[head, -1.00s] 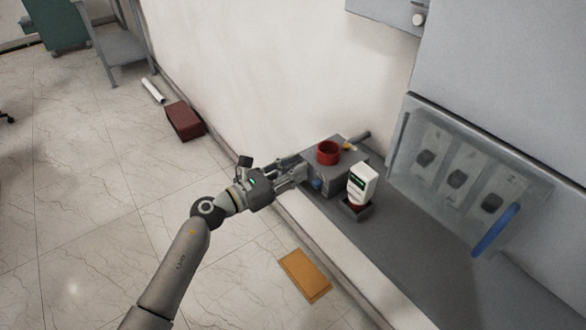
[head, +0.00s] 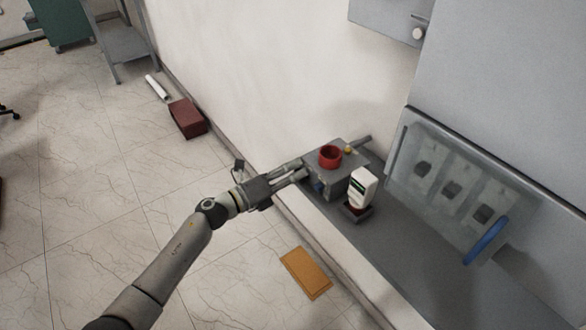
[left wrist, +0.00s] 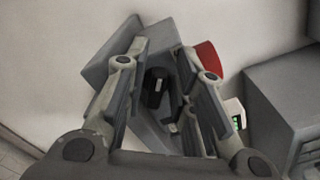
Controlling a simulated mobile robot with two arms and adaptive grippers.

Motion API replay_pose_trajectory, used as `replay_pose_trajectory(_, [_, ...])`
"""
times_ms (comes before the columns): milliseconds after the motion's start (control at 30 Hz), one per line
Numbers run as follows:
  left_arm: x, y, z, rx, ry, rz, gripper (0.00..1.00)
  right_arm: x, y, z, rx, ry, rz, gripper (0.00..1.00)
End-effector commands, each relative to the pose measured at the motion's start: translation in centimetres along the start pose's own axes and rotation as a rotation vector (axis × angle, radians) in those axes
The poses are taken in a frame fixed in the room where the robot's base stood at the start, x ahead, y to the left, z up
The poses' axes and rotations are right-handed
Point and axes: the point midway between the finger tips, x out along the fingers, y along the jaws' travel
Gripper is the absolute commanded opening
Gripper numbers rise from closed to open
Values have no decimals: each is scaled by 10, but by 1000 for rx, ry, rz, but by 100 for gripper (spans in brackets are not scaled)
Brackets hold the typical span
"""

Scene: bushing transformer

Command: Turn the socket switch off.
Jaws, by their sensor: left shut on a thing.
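A grey socket box (head: 345,184) with a red ring (head: 330,156) on top sits on the grey ledge by the wall. My left gripper (head: 301,170) is at the left end of this box. In the left wrist view, a dark switch handle (left wrist: 157,88) on the box shows between the fingers of my left gripper (left wrist: 162,62). The fingers are around it, closed on it from both sides. The exact contact is hard to see. The red ring (left wrist: 208,56) shows behind the right finger. My right gripper is not in view.
A clear-covered panel (head: 455,180) with dark switches and a blue handle (head: 486,241) is at the right. An orange board (head: 305,273) and a dark red box (head: 187,118) lie on the floor. Open floor is left.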

Motion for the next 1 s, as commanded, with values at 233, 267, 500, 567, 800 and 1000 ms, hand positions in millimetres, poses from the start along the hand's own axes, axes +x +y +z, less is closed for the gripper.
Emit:
replay_pose_trajectory(233, [0, 3, 2, -233, -3, 1, 0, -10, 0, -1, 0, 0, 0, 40])
replay_pose_trajectory(267, [0, 4, 2, -260, -3, 1, 0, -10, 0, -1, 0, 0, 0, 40])
replay_pose_trajectory(500, [0, 7, 1, -452, -3, 1, 0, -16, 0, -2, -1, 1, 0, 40])
replay_pose_trajectory(567, [0, 8, 0, -491, -3, 1, 0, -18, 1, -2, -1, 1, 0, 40])
replay_pose_trajectory(800, [0, 10, -1, -604, -4, 1, 0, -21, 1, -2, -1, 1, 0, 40])
replay_pose_trajectory(1000, [0, 11, -2, -647, -4, 0, 0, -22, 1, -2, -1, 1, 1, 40])
